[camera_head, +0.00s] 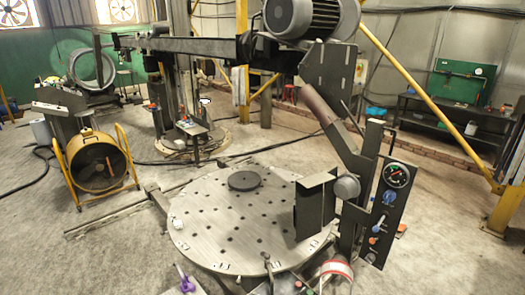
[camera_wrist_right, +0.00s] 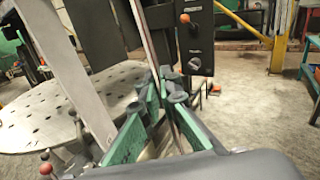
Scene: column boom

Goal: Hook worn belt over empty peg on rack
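My right gripper (camera_wrist_right: 166,85) shows in the right wrist view, with green finger sides and dark tips. The tips are close together, and I cannot tell whether they are fully shut. A thin pale strip (camera_wrist_right: 152,38) comes down from the top towards the fingertips. I cannot tell whether it is the worn belt or part of the machine behind, or whether it is between the fingers. I cannot make out a pegged rack in either view. My left gripper is not in view, and I cannot make out my right gripper in the head view.
A round perforated table (camera_head: 210,225) carries a dark disc (camera_head: 244,180). A control panel (camera_head: 390,215) with a gauge stands right of it. A fan (camera_head: 98,160) is at left. A workbench (camera_head: 450,115) stands at the back right. The floor at right is mostly clear.

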